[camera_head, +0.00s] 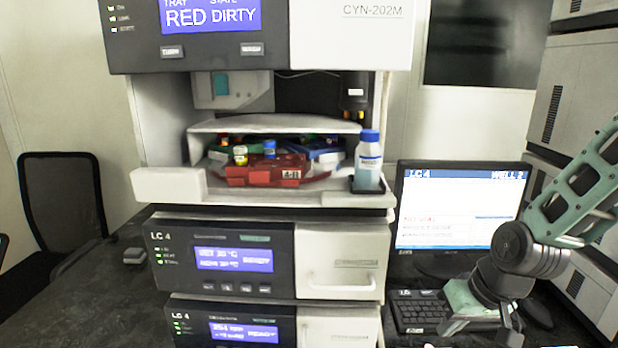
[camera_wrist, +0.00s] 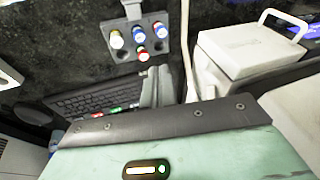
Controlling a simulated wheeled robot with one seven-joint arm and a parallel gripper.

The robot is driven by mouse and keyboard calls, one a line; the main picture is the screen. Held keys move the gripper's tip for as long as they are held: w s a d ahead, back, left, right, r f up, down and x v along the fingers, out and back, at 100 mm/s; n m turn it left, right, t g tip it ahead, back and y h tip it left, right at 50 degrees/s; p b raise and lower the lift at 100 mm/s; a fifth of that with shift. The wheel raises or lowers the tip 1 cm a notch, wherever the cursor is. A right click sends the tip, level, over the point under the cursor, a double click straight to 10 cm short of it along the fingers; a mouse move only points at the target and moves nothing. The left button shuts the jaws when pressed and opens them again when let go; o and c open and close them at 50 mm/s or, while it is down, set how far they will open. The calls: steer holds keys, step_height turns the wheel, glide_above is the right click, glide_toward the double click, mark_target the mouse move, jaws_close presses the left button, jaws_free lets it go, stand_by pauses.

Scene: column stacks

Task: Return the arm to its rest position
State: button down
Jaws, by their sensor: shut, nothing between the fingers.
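My arm stands at the right of the head view, in front of the monitor, with its green links bent down toward the bench. My gripper (camera_head: 482,326) is low over the bench near the keyboard, partly cut off by the lower edge. In the wrist view its two grey fingers (camera_wrist: 157,86) are together with nothing between them. The gripper's green body fills the bottom of that view.
An instrument stack (camera_head: 343,262) stands left of my arm, with a red tray (camera_head: 262,172) and a bottle (camera_head: 369,160) on its open shelf. The monitor (camera_head: 460,210) and keyboard (camera_head: 418,310) are close by. A vial rack (camera_wrist: 128,48) lies ahead of the fingers.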

steer(key=s+a+r+n+g+h, duration=0.1)
steer(key=s+a+r+n, duration=0.2)
steer(key=s, duration=0.7)
steer(key=s+a+r+n+g+h, duration=0.1)
steer(key=s+a+r+n, duration=0.2)
steer(key=s+a+r, duration=0.3)
steer(key=s+a, duration=0.2)
steer(key=s, duration=0.2)
steer(key=shift+a+r+n+g, duration=0.3)
steer(key=shift+a+r+g, duration=0.05)
steer(key=shift+g, duration=0.05)
stand_by(1.1)
